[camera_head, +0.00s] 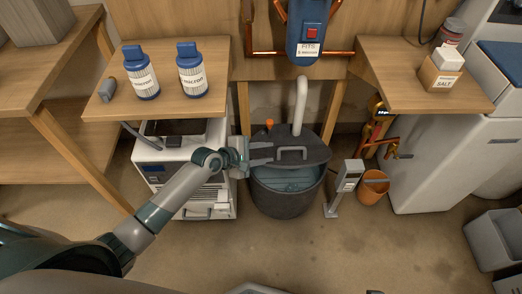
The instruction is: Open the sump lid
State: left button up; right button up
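The sump is a dark round tub (286,203) on the floor, under the gap between two wooden counters. Its dark grey lid (312,153) is over the back part of the opening and looks tilted up. Water (288,180) shows in front of the lid. A grey bar handle (291,149) stands on the lid, and a white pipe rises behind it. My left gripper (270,153) reaches in from the left at the lid's left side, beside the handle. Its two fingers look apart with nothing clearly between them. I cannot tell whether it touches the lid. My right gripper is not seen.
A white appliance (217,195) stands left of the tub, partly behind my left arm. A grey box on a stand (347,177) and an orange bucket (372,187) are to the right. Two blue-capped bottles stand on the left counter (213,106).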

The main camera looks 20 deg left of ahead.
pick_arm(q)
jog(key=shift+v, duration=1.05)
